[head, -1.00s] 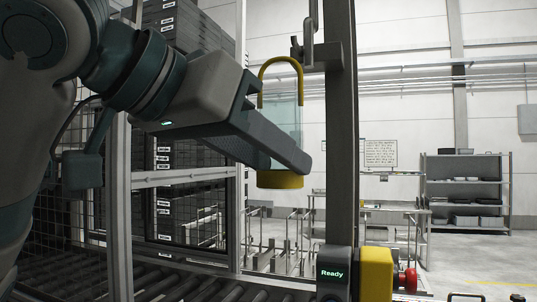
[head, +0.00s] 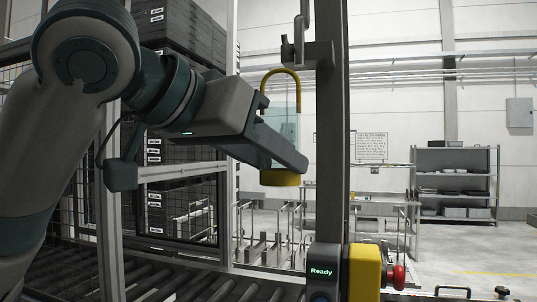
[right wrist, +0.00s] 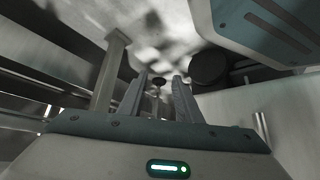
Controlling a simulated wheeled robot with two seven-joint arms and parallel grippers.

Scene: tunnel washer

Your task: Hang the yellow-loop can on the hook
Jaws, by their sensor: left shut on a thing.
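The yellow-loop can has a clear, pale body (head: 284,122), a yellow base (head: 280,178) and an arched yellow loop (head: 280,72) on top. It hangs upright in my left gripper (head: 287,150), which is shut on it; one dark finger crosses in front of the body. The hook (head: 288,49) is a small grey piece on a bracket at the upper part of the grey post (head: 332,150). In the picture the loop's top is just below the hook, with a gap between. My right gripper (right wrist: 160,100) shows only in the right wrist view, its fingers apart and nothing seen between them.
A roller conveyor (head: 180,285) runs below the left arm. A grey frame upright (head: 229,150) stands left of the can. Shelves (head: 455,185) are far behind.

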